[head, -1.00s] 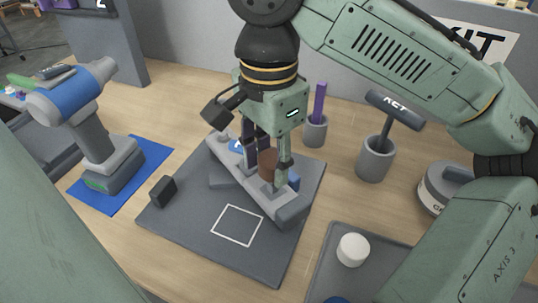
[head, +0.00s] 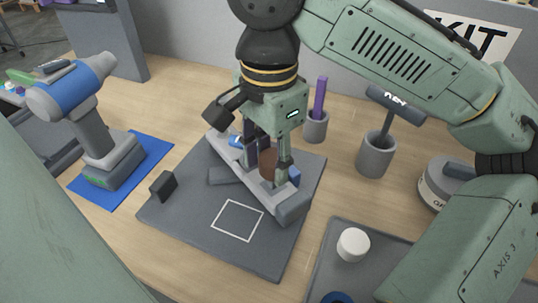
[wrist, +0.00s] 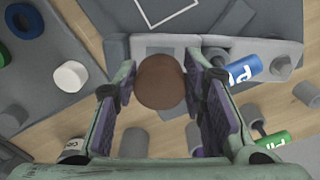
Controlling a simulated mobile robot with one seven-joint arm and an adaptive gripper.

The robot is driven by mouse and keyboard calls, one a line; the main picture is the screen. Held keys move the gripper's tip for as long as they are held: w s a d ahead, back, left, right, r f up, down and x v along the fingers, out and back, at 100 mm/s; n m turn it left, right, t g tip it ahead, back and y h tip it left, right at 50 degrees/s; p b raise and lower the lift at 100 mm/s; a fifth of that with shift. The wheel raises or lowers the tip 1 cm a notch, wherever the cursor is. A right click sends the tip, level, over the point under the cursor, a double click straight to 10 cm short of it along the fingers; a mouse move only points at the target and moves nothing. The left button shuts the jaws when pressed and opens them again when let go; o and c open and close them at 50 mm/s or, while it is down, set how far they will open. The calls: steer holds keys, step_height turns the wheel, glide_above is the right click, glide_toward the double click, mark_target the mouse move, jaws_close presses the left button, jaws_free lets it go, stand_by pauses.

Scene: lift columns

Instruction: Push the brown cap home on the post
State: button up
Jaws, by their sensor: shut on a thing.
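The brown cap (head: 267,163) is a short round piece seated between the two fingers of my gripper (head: 267,168), low over the grey bar-shaped fixture (head: 292,209). In the wrist view the cap (wrist: 160,82) shows as a brown disc between the purple pads of my gripper (wrist: 162,88). My gripper is shut on the cap. The post is hidden beneath the cap and fingers, so I cannot tell how far down the cap sits on it.
The fixture lies on a dark plate (head: 185,222) marked with a white square. A blue labelled cylinder (wrist: 240,70) is close beside one finger. A drill (head: 85,120), a purple-stick cup (head: 315,127), a hammer holder (head: 376,156) and a tray with a white cap (head: 353,244) stand around.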

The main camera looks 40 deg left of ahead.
steer(key=shift+f, duration=0.15)
steer(key=shift+f, duration=0.3)
steer(key=shift+f+p, duration=0.25)
steer(key=shift+p, duration=0.15)
stand_by(1.9)
steer(key=o, duration=1.2)
steer(key=shift+o, duration=0.4)
steer(key=o, duration=0.4)
steer(key=shift+r, duration=0.1)
steer(key=shift+r, duration=0.1)
